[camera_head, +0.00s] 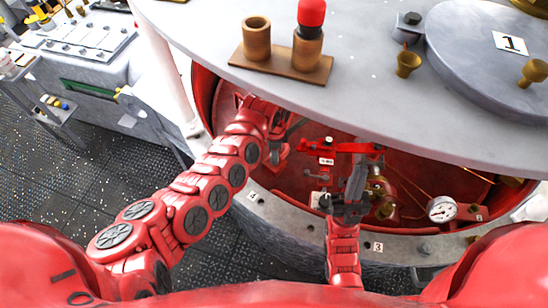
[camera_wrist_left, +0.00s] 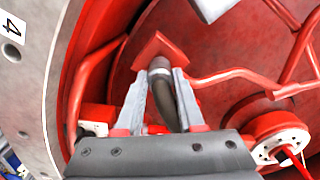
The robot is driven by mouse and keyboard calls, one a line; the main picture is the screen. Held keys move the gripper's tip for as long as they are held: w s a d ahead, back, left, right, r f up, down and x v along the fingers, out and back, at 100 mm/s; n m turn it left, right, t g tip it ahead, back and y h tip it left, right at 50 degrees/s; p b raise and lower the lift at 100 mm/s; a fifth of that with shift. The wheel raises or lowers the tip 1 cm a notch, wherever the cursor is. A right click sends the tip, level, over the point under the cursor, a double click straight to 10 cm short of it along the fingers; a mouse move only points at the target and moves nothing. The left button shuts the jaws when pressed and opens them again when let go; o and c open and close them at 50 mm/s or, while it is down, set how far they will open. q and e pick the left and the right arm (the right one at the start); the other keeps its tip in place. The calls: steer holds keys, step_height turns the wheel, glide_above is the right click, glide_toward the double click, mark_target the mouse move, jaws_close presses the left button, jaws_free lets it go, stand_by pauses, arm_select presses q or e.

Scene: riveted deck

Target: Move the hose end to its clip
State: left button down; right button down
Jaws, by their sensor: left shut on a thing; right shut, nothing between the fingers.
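In the left wrist view, my left gripper (camera_wrist_left: 166,92) is shut on the dark grey hose end (camera_wrist_left: 165,80), which has a lighter metal collar. The collar lies in front of a red angular plate (camera_wrist_left: 152,46); I cannot tell whether they touch or whether this plate is the clip. In the head view, my left gripper (camera_head: 284,138) reaches into the red round opening under the deck's edge, and the hose end is too small to make out. My right gripper (camera_head: 358,172) is shut and empty inside the opening, to the right.
A pressure gauge (camera_head: 441,209) and brass fittings sit at the right of the opening. A grey numbered rim (camera_head: 290,227) borders its front. The deck plate (camera_head: 390,108) overhangs it, bearing a wooden holder (camera_head: 270,68) with cups. Red pipes run close around my left gripper.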

arm_select(q)
steer(key=shift+r+p, duration=1.95)
steer(key=shift+r, duration=0.25)
steer(key=shift+a, duration=0.45)
